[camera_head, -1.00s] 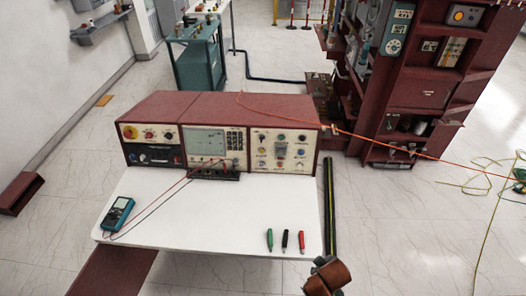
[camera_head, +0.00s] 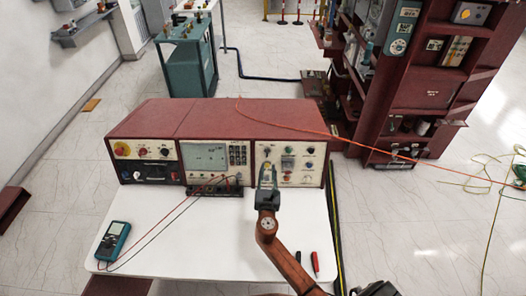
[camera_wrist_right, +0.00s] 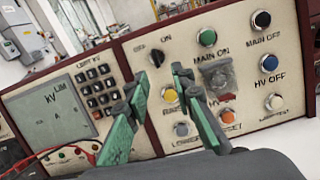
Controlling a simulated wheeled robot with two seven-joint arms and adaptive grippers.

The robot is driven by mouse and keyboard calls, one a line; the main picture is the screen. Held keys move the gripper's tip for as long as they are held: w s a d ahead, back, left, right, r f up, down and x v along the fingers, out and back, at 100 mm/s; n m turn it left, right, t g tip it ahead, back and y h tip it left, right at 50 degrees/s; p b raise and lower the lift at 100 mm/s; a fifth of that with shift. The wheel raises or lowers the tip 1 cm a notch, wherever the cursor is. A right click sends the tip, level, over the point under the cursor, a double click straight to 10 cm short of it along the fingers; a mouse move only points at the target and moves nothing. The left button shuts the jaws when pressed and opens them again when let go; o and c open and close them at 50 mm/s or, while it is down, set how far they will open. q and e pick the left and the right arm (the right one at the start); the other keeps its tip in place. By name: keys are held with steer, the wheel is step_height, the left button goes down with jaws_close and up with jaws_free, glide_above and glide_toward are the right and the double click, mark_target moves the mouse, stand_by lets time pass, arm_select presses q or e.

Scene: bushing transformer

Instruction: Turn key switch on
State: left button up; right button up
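The key switch (camera_wrist_right: 157,57) is a small black knob at the upper left of the right control panel, beside OFF and ON labels in the right wrist view. In the head view the right panel (camera_head: 308,165) is partly covered by my right gripper (camera_head: 267,168). In the wrist view the right gripper (camera_wrist_right: 159,76) has two green fingers spread apart with nothing between them. Its fingertips point at the panel, just below the switch in the picture; I cannot tell the exact distance. My left gripper is not in view.
Coloured buttons, including a green MAIN ON button (camera_wrist_right: 207,37), surround the switch. A blue multimeter (camera_head: 112,240) with leads lies on the white table (camera_head: 190,250). A red probe (camera_head: 315,262) lies near my right forearm. A red cabinet (camera_head: 425,85) stands at the back right.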

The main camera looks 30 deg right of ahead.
steer(key=x, duration=0.8)
steer(key=shift+w+a+r+n+b, duration=0.15)
steer(key=shift+r+n+b, duration=0.15)
steer(key=shift+b, duration=0.1)
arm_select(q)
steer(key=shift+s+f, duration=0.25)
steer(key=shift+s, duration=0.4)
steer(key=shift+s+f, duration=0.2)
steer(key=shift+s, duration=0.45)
arm_select(e)
jaws_close()
